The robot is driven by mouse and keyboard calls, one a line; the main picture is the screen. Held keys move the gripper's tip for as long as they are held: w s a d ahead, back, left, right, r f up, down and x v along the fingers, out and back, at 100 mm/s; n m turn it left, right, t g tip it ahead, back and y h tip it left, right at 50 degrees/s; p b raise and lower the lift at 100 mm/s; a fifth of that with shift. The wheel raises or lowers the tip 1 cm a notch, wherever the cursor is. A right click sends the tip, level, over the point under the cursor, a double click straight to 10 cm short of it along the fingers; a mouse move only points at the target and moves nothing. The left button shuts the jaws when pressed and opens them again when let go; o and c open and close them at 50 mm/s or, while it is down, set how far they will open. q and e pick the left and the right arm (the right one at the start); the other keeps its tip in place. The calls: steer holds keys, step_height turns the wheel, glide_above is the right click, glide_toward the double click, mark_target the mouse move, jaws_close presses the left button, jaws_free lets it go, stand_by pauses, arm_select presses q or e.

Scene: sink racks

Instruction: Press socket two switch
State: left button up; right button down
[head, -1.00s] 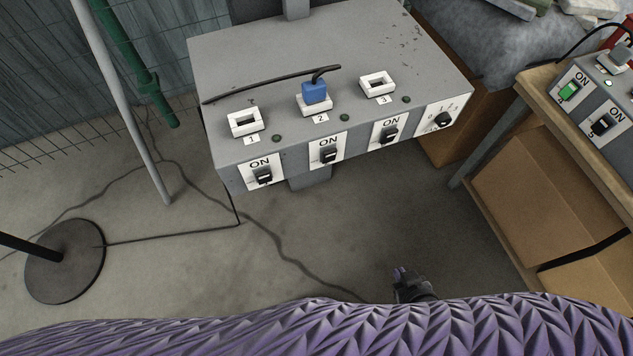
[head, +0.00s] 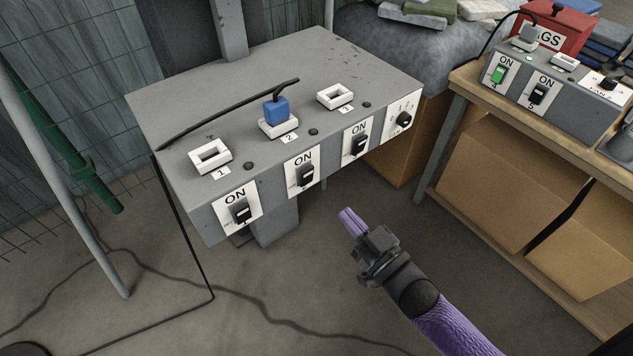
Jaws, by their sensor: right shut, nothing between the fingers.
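A grey socket box (head: 270,95) with sockets labelled 1, 2 and 3 is in the upper middle of the head view. Socket two (head: 278,126) holds a blue plug (head: 276,109). The socket two switch (head: 305,174) is a black rocker on a white ON plate on the front face, below that socket. My right gripper (head: 348,217) is shut and empty. It is in front of the box, below and to the right of the socket two switch, apart from it. My left gripper is not in view.
Switches for socket one (head: 240,212) and socket three (head: 359,145) flank it, with a rotary knob (head: 404,119) at the right end. A wooden table (head: 455,115) at right carries another switch box (head: 560,85). A grey pole (head: 65,170) stands left. Open floor lies in front.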

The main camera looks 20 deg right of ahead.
mark_target(309, 172)
steer(key=b+x, duration=0.2)
steer(key=x, duration=0.7)
steer(key=shift+f, duration=0.15)
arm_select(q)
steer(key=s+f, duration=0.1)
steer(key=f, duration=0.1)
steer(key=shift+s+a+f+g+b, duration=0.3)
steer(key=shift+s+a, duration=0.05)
arm_select(e)
steer(key=shift+w+a, duration=0.1)
steer(key=shift+w, duration=0.2)
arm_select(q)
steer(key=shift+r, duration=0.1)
arm_select(e)
steer(key=shift+r, duration=0.2)
